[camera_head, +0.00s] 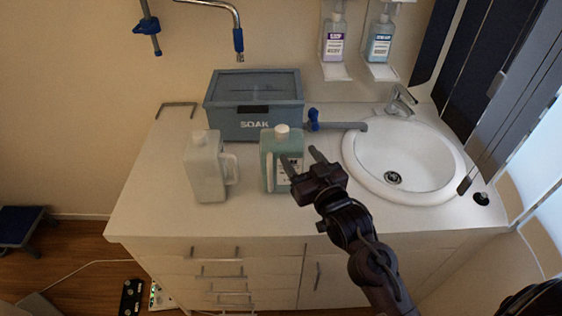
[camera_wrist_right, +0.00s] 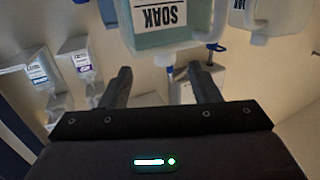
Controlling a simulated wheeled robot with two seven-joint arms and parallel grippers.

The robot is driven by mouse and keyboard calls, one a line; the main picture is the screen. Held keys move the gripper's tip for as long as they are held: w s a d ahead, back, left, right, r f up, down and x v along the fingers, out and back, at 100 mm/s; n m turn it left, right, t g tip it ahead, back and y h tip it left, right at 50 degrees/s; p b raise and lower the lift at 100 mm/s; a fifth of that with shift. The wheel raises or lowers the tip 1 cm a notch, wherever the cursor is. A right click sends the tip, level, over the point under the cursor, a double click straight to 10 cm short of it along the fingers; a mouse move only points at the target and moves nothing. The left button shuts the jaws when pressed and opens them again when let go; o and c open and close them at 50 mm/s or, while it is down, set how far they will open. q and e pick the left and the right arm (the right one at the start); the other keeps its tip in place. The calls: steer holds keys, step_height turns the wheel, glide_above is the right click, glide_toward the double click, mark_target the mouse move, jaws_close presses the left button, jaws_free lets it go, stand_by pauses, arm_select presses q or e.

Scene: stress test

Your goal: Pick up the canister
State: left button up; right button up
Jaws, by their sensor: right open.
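A green canister (camera_head: 270,166) with a white cap and a white label stands upright on the counter, in front of the grey soak box. A white, translucent canister (camera_head: 207,170) with a handle stands to its left. In the right wrist view, which looks upside down, the green canister (camera_wrist_right: 158,37) with its SOAK label is at the top, and the pale canister (camera_wrist_right: 278,18) is at the top right. My right gripper (camera_head: 302,160) is open and empty, its fingers close to the green canister's right side. I cannot tell whether they touch. My left gripper is out of view.
The grey SOAK box (camera_head: 226,121) with a blue tap stands behind the canisters. A white sink (camera_head: 430,165) with a faucet is on the right. Soap dispensers (camera_head: 333,40) hang on the wall. The counter's left front (camera_head: 150,210) is clear.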

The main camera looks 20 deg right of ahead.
mark_target(285, 137)
steer(key=shift+w+r, duration=0.2)
steer(key=shift+r, duration=0.1)
steer(key=shift+w+r, duration=0.1)
steer(key=shift+w, duration=0.25)
steer(key=w+p, duration=0.1)
steer(key=w, duration=0.1)
steer(key=w+a+p, duration=0.1)
steer(key=w, duration=0.1)
steer(key=w+p, duration=0.1)
steer(key=w, duration=0.1)
steer(key=shift+a+r, duration=0.1)
steer(key=shift+a, duration=0.15)
steer(key=shift+w, duration=0.4)
steer(key=shift+c, duration=0.2)
jaws_close()
